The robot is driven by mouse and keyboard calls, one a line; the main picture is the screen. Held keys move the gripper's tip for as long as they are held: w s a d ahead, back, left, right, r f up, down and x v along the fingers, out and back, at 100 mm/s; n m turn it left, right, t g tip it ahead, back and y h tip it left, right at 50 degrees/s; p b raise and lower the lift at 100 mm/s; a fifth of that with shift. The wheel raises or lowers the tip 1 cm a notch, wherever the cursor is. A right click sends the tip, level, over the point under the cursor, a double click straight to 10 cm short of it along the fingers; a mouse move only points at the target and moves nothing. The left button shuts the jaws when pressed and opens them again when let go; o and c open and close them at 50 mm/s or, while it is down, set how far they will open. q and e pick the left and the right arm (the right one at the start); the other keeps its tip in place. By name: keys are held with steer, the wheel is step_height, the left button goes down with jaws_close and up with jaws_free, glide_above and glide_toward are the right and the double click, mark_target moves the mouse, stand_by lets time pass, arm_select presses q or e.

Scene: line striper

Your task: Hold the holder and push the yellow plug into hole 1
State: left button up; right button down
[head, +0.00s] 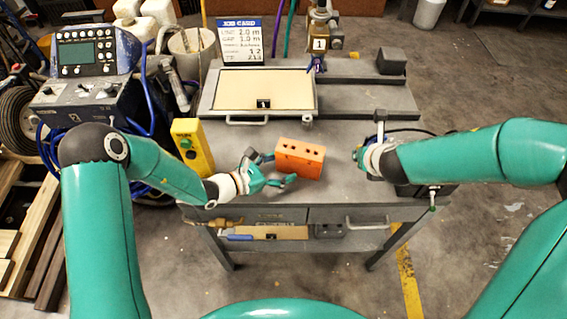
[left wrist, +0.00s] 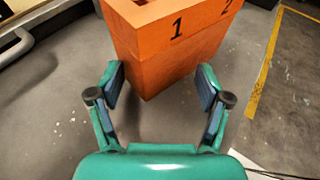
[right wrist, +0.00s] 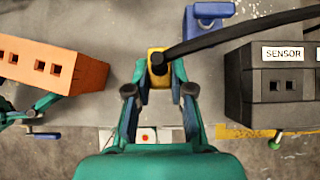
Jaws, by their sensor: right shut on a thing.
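The orange holder (head: 299,160) stands on the grey bench, with dark holes in its upper face. In the left wrist view its face (left wrist: 168,60) bears the numbers 1 and 2, with 1 nearer the left. My left gripper (head: 280,168) is open at the holder's left end, its fingers (left wrist: 160,88) apart on either side of the lower corner; I cannot tell whether they touch. My right gripper (right wrist: 158,95) is shut on the yellow plug (right wrist: 157,62), which trails a black cable. It is to the right of the holder (right wrist: 50,66), apart from it. The head view hides the plug.
A black box labelled SENSOR (right wrist: 280,95) stands right of my right gripper. A yellow button box (head: 193,148) stands at the bench's left edge. A framed panel (head: 263,92) and job card (head: 239,38) are behind. The bench between holder and right gripper looks clear.

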arm_select(q)
steer(key=shift+d, duration=0.1)
steer(key=shift+c, duration=0.4)
jaws_close()
steer(key=shift+o, duration=1.1)
jaws_free()
